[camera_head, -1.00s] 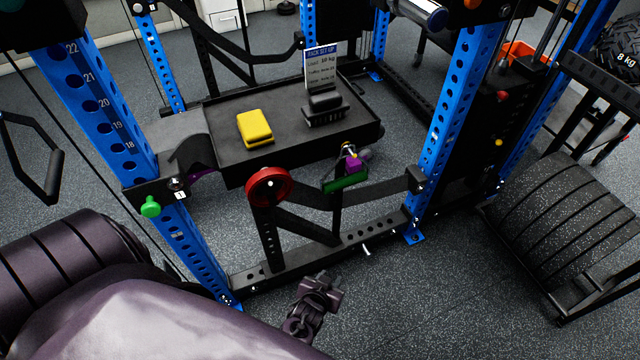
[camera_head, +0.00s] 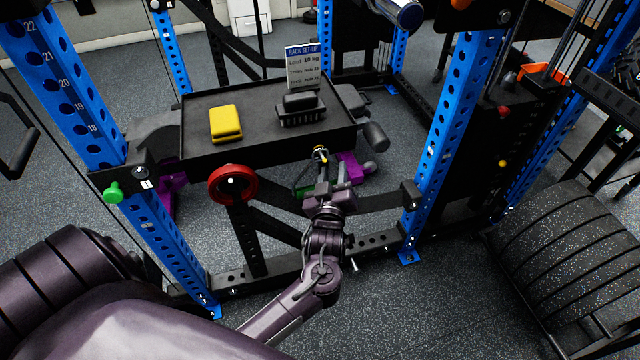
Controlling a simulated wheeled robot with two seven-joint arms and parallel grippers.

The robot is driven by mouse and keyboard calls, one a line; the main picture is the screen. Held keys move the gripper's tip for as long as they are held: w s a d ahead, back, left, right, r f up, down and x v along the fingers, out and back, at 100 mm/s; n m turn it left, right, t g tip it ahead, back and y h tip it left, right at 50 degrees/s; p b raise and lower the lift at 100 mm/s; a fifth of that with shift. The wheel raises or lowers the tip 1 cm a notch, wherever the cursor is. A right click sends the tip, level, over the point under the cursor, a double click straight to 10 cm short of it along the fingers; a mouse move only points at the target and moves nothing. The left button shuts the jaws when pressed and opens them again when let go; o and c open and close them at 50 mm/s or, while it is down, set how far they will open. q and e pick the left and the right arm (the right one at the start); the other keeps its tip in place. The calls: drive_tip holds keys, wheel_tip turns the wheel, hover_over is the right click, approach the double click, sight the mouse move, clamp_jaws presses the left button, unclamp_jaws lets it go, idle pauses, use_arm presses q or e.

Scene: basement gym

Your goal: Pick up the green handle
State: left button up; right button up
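The green handle (camera_head: 305,192) hangs from a black strap with a yellow-tipped clip (camera_head: 321,154) in front of the black tray, inside the blue rack. Only its left part shows; my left gripper (camera_head: 333,171) covers the rest. The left gripper comes up from below, its two fingers apart and pointing away from me, just in front of and right of the visible green. I cannot tell whether it touches the handle. My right gripper is not in view. A green round knob (camera_head: 113,192) sits on the left blue upright.
The black tray (camera_head: 240,143) holds a yellow block (camera_head: 226,123), a black brush-like item (camera_head: 301,108) and a sign (camera_head: 303,66). A red ring (camera_head: 233,184) stands left of the gripper. A blue upright (camera_head: 445,135) rises on the right. A purple part (camera_head: 351,167) lies behind the gripper.

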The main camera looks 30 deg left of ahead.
use_arm(q)
drive_tip(key=shift+w+a, duration=0.3)
drive_tip(key=shift+w, duration=0.3)
clamp_jaws()
idle(1.0)
